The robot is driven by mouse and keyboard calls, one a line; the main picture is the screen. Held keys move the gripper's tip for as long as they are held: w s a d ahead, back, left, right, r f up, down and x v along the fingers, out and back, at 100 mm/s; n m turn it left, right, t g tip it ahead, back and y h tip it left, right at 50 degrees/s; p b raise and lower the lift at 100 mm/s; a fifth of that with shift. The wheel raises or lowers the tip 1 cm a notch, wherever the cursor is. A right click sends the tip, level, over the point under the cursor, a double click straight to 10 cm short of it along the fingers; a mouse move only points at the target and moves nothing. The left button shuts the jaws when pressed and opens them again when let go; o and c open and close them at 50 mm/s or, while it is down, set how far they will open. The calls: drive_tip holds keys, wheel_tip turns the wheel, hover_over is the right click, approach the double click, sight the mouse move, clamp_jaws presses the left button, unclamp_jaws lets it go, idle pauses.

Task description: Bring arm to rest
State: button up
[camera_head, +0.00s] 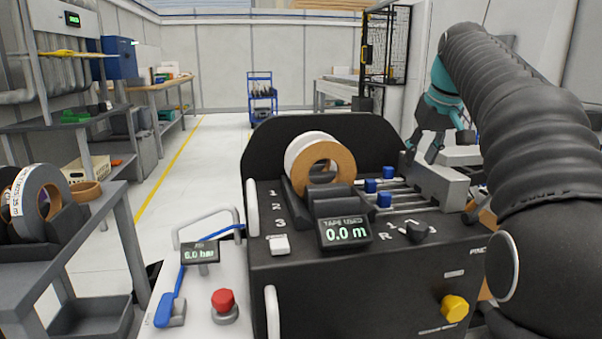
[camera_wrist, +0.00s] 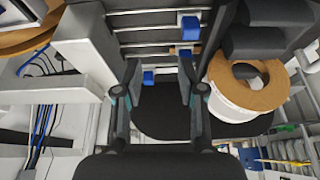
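My arm reaches in from the right in the head view, wrapped in a dark ribbed sleeve. My gripper (camera_head: 422,150) hangs with its fingers downward, above and behind the right side of the black edge banding machine (camera_head: 365,290). In the wrist view my gripper (camera_wrist: 160,72) shows two separated fingers with nothing between them. Beyond the fingers are the machine's rails and blue blocks (camera_wrist: 189,25). A white-and-brown tape roll (camera_wrist: 232,113) lies right of the fingers, apart from them. The roll (camera_head: 307,152) stands upright on the machine in the head view.
A grey block (camera_head: 440,184) sits on the machine's right side below my gripper. A grey rack (camera_head: 75,270) with tape rolls (camera_head: 40,195) stands at left. A red button (camera_head: 224,302) is on the front panel. Open floor (camera_head: 210,150) lies behind, with a blue cart (camera_head: 262,97).

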drive_tip(key=s+a+f+m, duration=0.1)
drive_tip(key=s+a+f, duration=0.3)
drive_tip(key=s, duration=0.5)
drive_tip(key=s+a+f, duration=0.3)
drive_tip(key=s+f, duration=0.2)
drive_tip(key=s, duration=0.3)
drive_tip(key=s+a+f+m+t, duration=0.1)
drive_tip(key=s+a+f, duration=0.1)
drive_tip(key=s+f, duration=1.2)
drive_tip(key=shift+s+f+h, duration=0.15)
drive_tip(key=shift+f+h, duration=0.25)
drive_tip(key=shift+f, duration=0.45)
